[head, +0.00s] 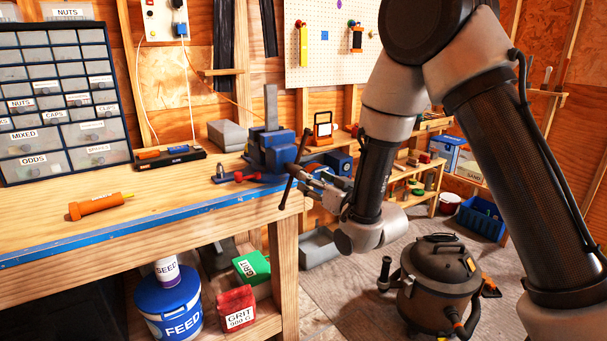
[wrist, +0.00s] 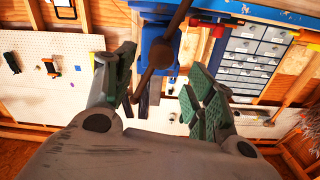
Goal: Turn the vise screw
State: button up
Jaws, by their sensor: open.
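The blue vise (head: 272,150) is mounted near the front right end of the wooden workbench. Its dark screw handle (head: 295,168) is a tilted bar with its upper end leaning right. My gripper (head: 309,181) is at the vise's front, close to the handle. In the wrist view my gripper (wrist: 165,90) is open, with green pads on both fingers. The handle (wrist: 150,76) and the round screw end (wrist: 162,53) show in the gap between the fingers. The handle's lower end is near the left finger; I cannot tell whether they touch.
A red-handled tool (head: 240,177) and an orange cylinder (head: 100,206) lie on the bench (head: 180,190). A drawer cabinet (head: 58,100) stands at its left. A shop vacuum (head: 437,280) stands on the floor below my arm.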

aim_at(294, 170)
jog(key=x, duration=0.7)
jog(key=shift+w+a, duration=0.15)
jog(key=c, duration=1)
